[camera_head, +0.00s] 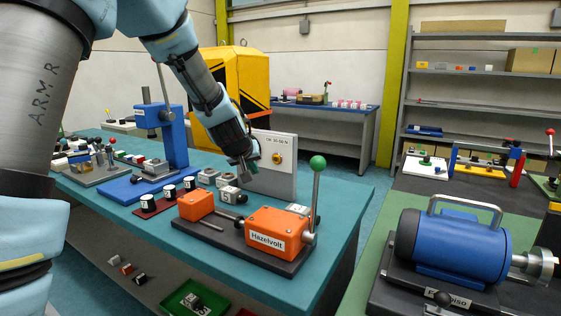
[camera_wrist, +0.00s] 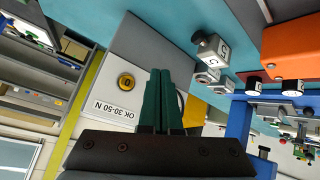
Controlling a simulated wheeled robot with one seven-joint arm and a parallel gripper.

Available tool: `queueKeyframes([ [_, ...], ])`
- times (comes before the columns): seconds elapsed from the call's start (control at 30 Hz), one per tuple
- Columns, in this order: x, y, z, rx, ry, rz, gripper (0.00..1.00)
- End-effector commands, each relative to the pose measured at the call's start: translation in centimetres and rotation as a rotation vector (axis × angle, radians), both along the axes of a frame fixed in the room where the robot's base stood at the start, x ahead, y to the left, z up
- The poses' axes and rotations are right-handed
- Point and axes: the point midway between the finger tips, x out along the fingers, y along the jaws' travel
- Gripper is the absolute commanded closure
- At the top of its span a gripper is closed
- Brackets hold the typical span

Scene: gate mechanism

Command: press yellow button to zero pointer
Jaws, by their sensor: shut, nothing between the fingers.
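A grey upright panel (camera_head: 286,185) stands at the far side of the teal table. It carries a yellow button (camera_head: 277,158) below a white label reading OK 30-50 N. In the wrist view the panel (camera_wrist: 135,48) appears upside down, with the yellow button (camera_wrist: 126,82) marked 0 beside my fingers. My gripper (camera_head: 247,174) is shut and empty in front of the panel's left part; its dark green fingers also show in the wrist view (camera_wrist: 159,70). The fingertips look apart from the button. A round pale edge shows just beside the fingers; the pointer is hidden.
An orange device labelled Hazelvolt (camera_head: 275,235) with a green-knobbed lever stands in front of the panel. Small grey blocks (camera_head: 228,194) sit below my gripper. A blue press (camera_head: 165,135) stands to the left. A blue motor (camera_head: 450,245) is on the right table.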

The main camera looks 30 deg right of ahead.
Motion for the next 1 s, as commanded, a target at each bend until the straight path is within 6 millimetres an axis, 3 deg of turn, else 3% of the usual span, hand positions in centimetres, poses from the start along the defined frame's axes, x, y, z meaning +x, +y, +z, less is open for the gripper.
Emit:
queueKeyframes([
  [0.27,0.2,-0.4,0.1,0.001,0.002,0.000,1.00],
  [0.8,3.4,-6.3,0.3,0.002,0.002,-0.001,1.00],
  [1.0,4.2,-7.4,0.2,0.000,0.001,0.000,1.00],
])
